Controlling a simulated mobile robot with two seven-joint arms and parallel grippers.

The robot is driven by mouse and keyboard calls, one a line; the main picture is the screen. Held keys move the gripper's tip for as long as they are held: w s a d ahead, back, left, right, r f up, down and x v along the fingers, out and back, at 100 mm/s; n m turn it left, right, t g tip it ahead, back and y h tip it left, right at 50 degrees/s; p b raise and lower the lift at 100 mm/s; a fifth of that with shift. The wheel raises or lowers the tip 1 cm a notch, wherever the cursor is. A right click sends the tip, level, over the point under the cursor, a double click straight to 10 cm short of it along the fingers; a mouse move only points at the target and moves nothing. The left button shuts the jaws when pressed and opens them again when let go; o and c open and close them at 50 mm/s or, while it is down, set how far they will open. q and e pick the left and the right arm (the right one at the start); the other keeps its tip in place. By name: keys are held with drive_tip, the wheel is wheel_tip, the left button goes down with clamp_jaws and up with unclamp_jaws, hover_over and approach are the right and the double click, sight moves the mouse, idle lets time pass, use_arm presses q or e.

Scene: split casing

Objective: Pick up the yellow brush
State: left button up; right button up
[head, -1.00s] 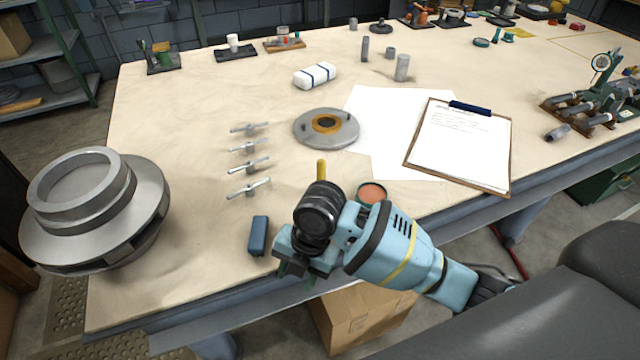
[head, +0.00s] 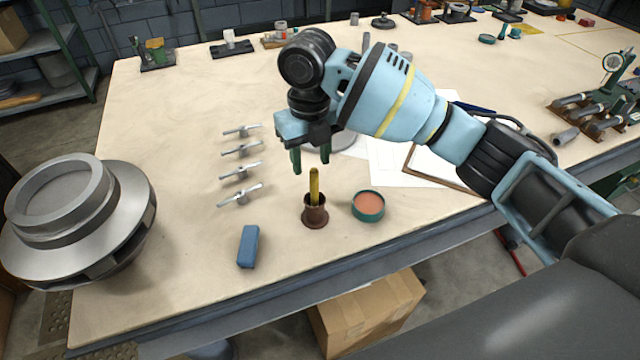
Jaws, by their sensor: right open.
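The yellow brush (head: 314,186) stands nearly upright in a small brown pot (head: 315,213) near the table's front edge. Its handle sticks up; its lower end is hidden inside the pot. My right gripper (head: 312,162) is open and points down above and slightly behind the brush's top in the head view. Its green fingers look empty, and I cannot tell the exact gap to the handle. My left gripper is not in view.
A teal-rimmed tin (head: 368,206) stands right of the pot, and a blue block (head: 248,246) lies to the left. A large metal casing (head: 75,215) sits at far left. A clipboard (head: 430,165) is partly behind my arm.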

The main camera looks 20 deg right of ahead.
drive_tip(key=shift+w+d+r, duration=0.1)
drive_tip(key=shift+w+d, duration=0.05)
drive_tip(key=shift+w, duration=0.05)
wheel_tip(320, 180, down, 2)
drive_tip(key=shift+s+f, duration=0.1)
hover_over(315, 204)
drive_tip(key=shift+w+d+f, duration=0.1)
drive_tip(key=shift+w+f, duration=0.1)
drive_tip(key=shift+f, duration=1.2)
drive_tip(key=shift+w+f, duration=0.2)
drive_tip(key=shift+f, duration=1.2)
clamp_jaws()
